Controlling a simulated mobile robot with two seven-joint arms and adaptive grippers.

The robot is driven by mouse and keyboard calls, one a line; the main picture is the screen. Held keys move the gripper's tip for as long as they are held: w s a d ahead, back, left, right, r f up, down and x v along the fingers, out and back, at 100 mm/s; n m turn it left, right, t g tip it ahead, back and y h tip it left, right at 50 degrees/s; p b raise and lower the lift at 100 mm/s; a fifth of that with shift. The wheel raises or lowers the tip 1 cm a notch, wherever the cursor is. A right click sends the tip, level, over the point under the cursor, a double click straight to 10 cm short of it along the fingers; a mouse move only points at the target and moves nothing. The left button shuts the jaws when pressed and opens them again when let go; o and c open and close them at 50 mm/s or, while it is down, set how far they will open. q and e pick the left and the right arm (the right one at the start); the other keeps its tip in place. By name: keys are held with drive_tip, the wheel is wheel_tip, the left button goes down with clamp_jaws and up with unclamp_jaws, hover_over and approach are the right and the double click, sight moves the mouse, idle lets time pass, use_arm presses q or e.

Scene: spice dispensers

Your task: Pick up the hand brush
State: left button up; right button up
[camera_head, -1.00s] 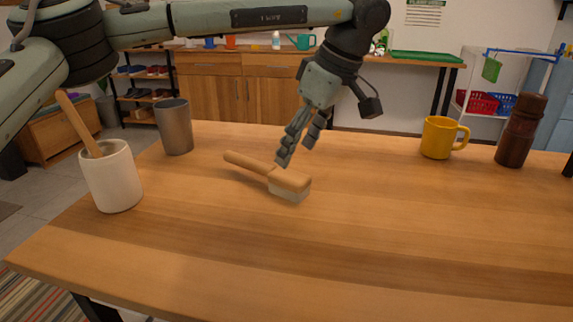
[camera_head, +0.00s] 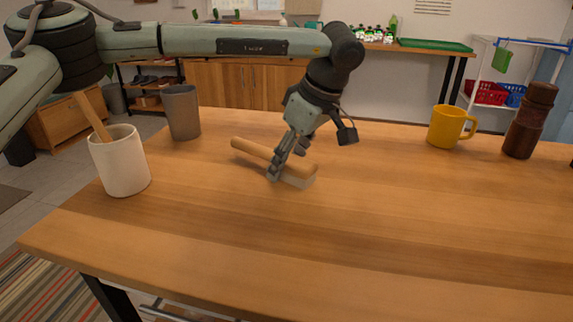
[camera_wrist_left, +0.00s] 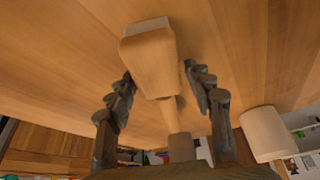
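The hand brush (camera_head: 302,171) lies on the wooden table with its wooden handle pointing to the back left and its pale bristles down. My left gripper (camera_head: 285,163) is lowered over it, one finger on the near side and the other on the far side. In the left wrist view the brush (camera_wrist_left: 151,62) sits between the two fingers of the left gripper (camera_wrist_left: 159,75), which are spread apart. A narrow gap shows at the right finger; contact at the left finger cannot be told. My right gripper is not in view.
A white crock (camera_head: 121,163) with a wooden tool and a grey cup (camera_head: 182,112) stand on the left. A yellow mug (camera_head: 447,127) and a dark brown mill (camera_head: 530,121) stand at the back right. The table's front and middle right are clear.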

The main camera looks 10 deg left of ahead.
use_arm(q)
drive_tip(key=c, duration=1)
drive_tip(key=shift+r, duration=0.1)
